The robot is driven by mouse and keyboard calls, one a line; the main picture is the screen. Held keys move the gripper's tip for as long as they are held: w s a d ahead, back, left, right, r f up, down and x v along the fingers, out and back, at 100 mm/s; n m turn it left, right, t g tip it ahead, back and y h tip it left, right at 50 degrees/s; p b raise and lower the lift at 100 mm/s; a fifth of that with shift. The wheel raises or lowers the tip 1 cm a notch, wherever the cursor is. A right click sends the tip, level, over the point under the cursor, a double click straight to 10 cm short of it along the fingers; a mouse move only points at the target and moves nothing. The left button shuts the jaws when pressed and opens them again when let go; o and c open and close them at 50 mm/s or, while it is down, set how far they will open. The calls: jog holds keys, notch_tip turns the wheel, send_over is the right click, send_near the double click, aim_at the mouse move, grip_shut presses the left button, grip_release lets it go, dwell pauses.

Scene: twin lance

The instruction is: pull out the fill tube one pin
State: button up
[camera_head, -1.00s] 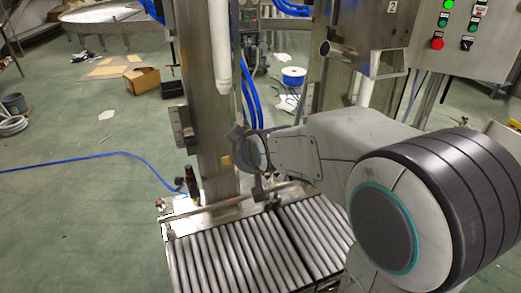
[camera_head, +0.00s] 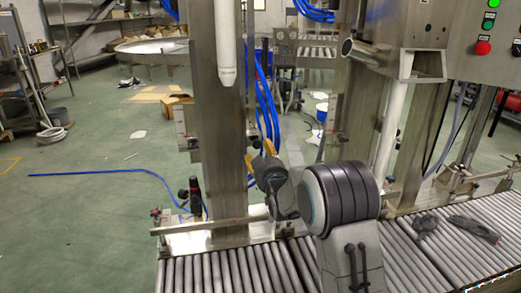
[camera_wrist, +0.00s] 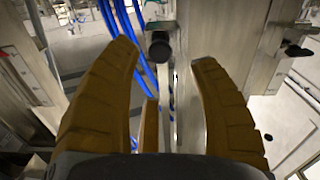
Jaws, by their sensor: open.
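A white fill tube (camera_head: 226,45) hangs beside the left steel column in the head view. A second white tube (camera_head: 388,130) stands to the right. In the wrist view, a black round knob (camera_wrist: 160,46), apparently a pin's head, shows between and beyond the fingertips. My gripper (camera_wrist: 163,56) is open, its orange fingers spread to either side of that knob, with nothing between them. In the head view my gripper (camera_head: 261,158) is right of the left column, below the tube's end. The pin is not distinguishable there.
The left steel column (camera_head: 218,120) stands close to my gripper. A roller conveyor (camera_head: 220,272) runs below my arm. Blue hoses (camera_head: 266,105) hang behind the gripper. Dark gloves (camera_head: 470,230) lie on the conveyor at right. A control box (camera_head: 484,35) is at upper right.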

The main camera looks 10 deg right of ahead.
aim_at(258, 145)
jog(key=shift+w, duration=3.25)
jog(key=shift+c, duration=0.6)
grip_shut()
